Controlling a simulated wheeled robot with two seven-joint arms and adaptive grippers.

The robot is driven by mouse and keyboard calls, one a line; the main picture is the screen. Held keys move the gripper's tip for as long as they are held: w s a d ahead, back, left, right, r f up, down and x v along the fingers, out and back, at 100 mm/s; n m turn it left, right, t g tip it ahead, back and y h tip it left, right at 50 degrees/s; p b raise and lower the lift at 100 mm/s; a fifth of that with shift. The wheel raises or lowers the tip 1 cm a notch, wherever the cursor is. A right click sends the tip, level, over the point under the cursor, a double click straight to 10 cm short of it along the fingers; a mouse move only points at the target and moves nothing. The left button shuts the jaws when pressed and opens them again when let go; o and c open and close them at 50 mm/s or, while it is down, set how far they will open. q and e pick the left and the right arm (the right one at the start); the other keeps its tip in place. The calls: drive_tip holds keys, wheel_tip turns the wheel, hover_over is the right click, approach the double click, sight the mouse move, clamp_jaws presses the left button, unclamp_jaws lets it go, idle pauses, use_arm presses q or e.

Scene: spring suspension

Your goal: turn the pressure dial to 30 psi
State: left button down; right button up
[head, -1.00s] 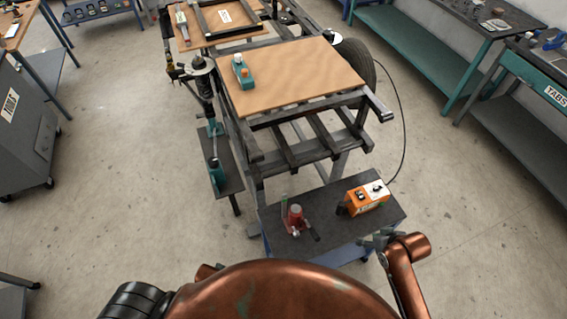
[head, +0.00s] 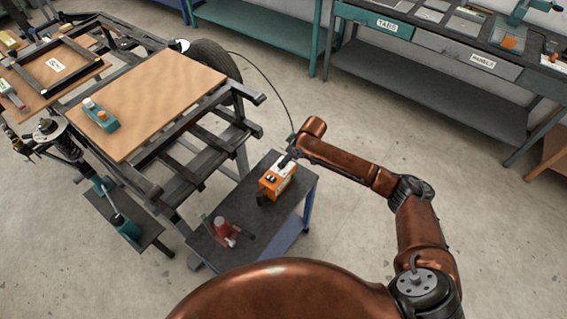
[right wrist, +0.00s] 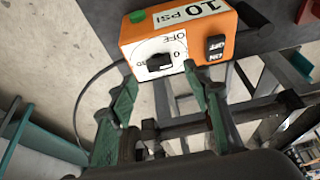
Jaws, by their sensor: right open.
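An orange pressure box (head: 277,182) stands on a small dark cart; the right wrist view shows it close up (right wrist: 130,35). Its white face carries a black dial knob (right wrist: 160,62), with a "0" and "OFF" printed near it. A label (right wrist: 190,12) reads "10 PSI". A black on/off switch (right wrist: 215,48) sits to the knob's right. My right gripper (head: 289,158) is at the box's white end. In the right wrist view its open fingers (right wrist: 160,75) lie either side of the knob; I cannot tell whether they touch it. My left gripper is not in view.
The dark cart top (head: 262,218) also holds a red device (head: 225,230). A metal frame with a wooden board (head: 150,95) stands at left. A dark hose (head: 275,85) runs behind the box.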

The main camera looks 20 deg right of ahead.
drive_tip(key=shift+x, duration=2.1)
drive_tip(key=shift+c, duration=0.3)
